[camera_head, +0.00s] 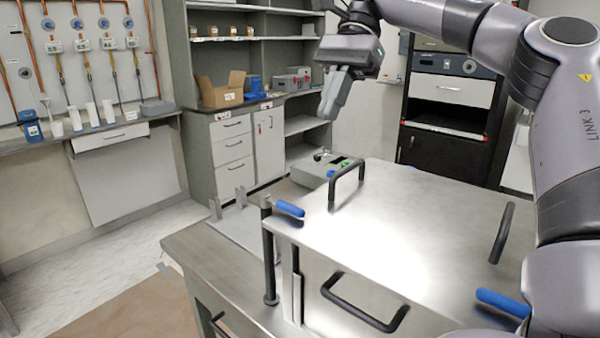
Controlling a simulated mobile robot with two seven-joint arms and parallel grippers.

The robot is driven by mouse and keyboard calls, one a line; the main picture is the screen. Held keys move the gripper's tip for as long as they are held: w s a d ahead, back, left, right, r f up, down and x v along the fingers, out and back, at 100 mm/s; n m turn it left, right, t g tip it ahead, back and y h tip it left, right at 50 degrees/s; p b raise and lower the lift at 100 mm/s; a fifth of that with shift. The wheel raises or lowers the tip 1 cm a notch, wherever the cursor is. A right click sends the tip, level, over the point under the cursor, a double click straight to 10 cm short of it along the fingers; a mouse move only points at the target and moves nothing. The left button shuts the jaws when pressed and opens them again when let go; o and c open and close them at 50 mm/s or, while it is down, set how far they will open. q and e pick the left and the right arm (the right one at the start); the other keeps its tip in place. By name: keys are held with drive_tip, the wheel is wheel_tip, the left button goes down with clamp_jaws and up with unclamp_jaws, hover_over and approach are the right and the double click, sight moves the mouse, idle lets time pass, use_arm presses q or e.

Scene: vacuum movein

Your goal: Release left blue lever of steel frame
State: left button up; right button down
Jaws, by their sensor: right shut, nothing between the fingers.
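The steel frame shows as a large shiny steel box with a broad flat top (400,225) and black handles. The left blue lever (289,208) sits at its left front edge, beside a black upright post (269,255). The lever lies about level and points right. A second blue lever (503,302) is at the right front, partly hidden by my arm. My right gripper (328,112) is shut and empty. It hangs in the air above and beyond the frame's far edge, well apart from the left lever. My left gripper is out of view.
The frame stands on a steel table (205,260). A black handle (346,182) rises from the top's far left, and another handle (365,318) sticks out in front. Shelves with a cardboard box (222,90) stand behind. Floor is free at left.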

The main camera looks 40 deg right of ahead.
drive_tip(key=shift+w+d, duration=0.25)
drive_tip(key=shift+a, duration=0.1)
drive_tip(key=b, duration=0.2)
approach(282, 207)
drive_tip(key=x, duration=0.4)
drive_tip(key=s+x, duration=0.1)
drive_tip(key=x, duration=0.1)
drive_tip(key=shift+d+f, duration=0.1)
drive_tip(key=shift+d, duration=0.25)
